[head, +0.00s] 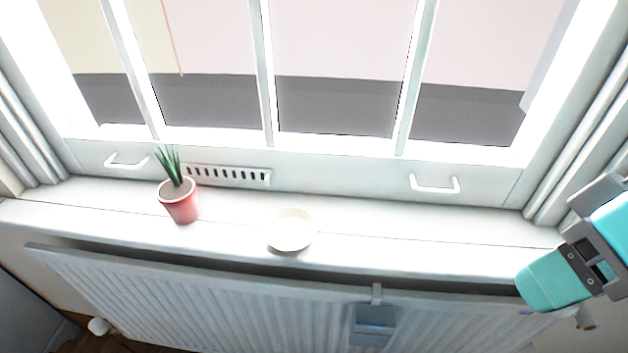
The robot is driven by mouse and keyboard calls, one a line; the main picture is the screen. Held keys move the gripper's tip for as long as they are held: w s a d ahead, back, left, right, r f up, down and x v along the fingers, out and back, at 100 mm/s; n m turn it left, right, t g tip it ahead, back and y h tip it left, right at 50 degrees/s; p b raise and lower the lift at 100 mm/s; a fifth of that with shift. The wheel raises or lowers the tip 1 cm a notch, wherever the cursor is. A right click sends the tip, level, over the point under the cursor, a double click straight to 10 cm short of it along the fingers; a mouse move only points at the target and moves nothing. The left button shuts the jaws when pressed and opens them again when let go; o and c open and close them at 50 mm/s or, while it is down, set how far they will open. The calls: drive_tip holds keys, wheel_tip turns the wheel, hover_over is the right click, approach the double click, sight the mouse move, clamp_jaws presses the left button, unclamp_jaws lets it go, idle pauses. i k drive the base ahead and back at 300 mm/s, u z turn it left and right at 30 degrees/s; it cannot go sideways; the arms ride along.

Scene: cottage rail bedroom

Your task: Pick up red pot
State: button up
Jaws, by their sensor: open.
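The red pot (181,204) stands upright on the white window sill, left of the middle in the head view. A spiky green plant (171,164) grows out of it. My arm shows at the right edge of the view, with my gripper (570,278) at its end, teal and grey. The gripper is open and far to the right of the pot, not touching it. Its fingertips are hard to make out from this angle.
A pale round bowl (289,232) sits on the sill (370,230) right of the pot. A radiator (200,300) with a blue-grey box (373,324) hangs below. Behind are a vent (228,174), window handles (434,185) and glass. Curtains flank the window. The sill's right half is clear.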

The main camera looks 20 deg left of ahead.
sight(178, 195)
drive_tip(key=u, duration=1.95)
drive_tip(key=i, duration=0.25)
drive_tip(key=u, duration=0.65)
